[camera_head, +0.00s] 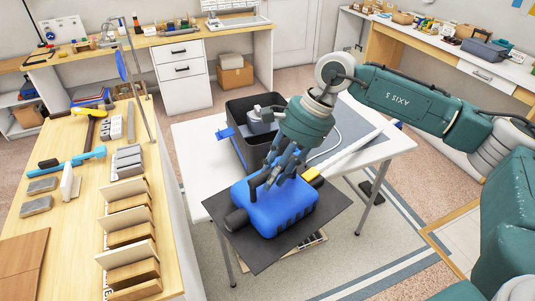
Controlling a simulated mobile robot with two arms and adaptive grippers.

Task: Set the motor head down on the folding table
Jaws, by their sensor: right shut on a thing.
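The blue motor head (281,213), with a dark round port on its left side, is at the front edge of the white folding table (196,165). A flat dark sheet (331,216) lies under it and juts past the table's front edge. I cannot tell whether the motor head rests on anything. My right gripper (266,178) comes down from above, its dark fingers shut at the top of the motor head and hiding part of it. My left gripper is not in view.
An open black bin (236,104) with a grey part (262,121) inside stands behind on the table. A grey mat (352,120) and a white tube (352,154) lie at the right. A wooden bench (75,215) with panels and tools runs along the left.

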